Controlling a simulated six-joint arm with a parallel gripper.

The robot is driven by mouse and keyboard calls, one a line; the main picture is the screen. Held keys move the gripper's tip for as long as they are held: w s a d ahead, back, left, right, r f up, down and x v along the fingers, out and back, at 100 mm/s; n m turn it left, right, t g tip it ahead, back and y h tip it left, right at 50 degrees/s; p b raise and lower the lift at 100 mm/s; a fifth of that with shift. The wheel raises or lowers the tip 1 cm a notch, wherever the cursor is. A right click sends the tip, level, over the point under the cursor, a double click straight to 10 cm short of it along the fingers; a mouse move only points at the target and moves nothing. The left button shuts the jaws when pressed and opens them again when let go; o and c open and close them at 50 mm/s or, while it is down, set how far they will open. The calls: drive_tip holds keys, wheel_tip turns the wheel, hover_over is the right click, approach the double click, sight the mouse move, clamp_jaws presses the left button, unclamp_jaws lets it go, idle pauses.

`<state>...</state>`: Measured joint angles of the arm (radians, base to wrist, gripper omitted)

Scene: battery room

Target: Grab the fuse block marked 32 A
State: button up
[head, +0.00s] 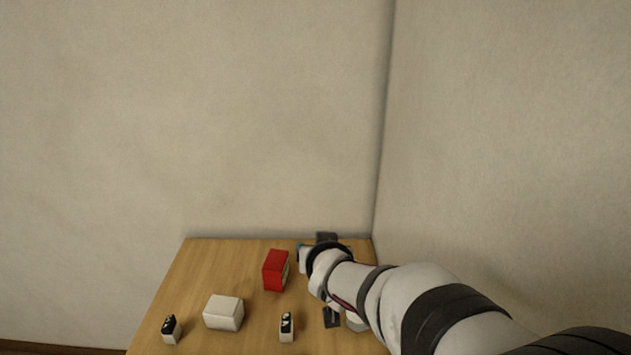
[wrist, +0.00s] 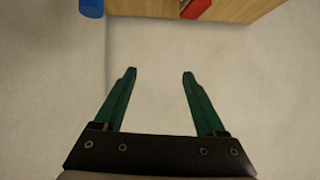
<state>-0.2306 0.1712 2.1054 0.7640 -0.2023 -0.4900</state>
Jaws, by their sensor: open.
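Two small upright blocks with black faces and pale markings stand on the wooden table in the head view, one at the front left (head: 169,328) and one at the front middle (head: 286,326). The markings are too small to read, so I cannot tell which block, if either, is marked 32 A. My gripper (wrist: 160,72) is open and empty in the wrist view, its two green fingers apart in front of bare wall. In the head view my arm hides the fingers at the table's right side.
The wooden table (head: 215,270) stands against the walls. A red box (head: 275,270) and a white box (head: 223,312) stand on it. A dark item (head: 331,317) lies partly behind my arm. A blue object (wrist: 91,7) shows at the wrist view's top edge.

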wheel_tip(320, 180, down, 18)
drive_tip(key=w+h, duration=0.1)
drive_tip(key=w, duration=0.1)
drive_tip(key=shift+t, duration=0.4)
drive_tip(key=x, duration=0.6)
drive_tip(key=d+x, duration=0.1)
drive_tip(key=x, duration=0.3)
drive_tip(key=shift+s+f, duration=0.1)
drive_tip(key=shift+f, duration=0.05)
drive_tip(key=x, duration=0.5)
drive_tip(key=shift+w+a+f, duration=0.2)
drive_tip(key=shift+w+a, duration=0.05)
drive_tip(key=shift+w, duration=0.1)
clamp_jaws()
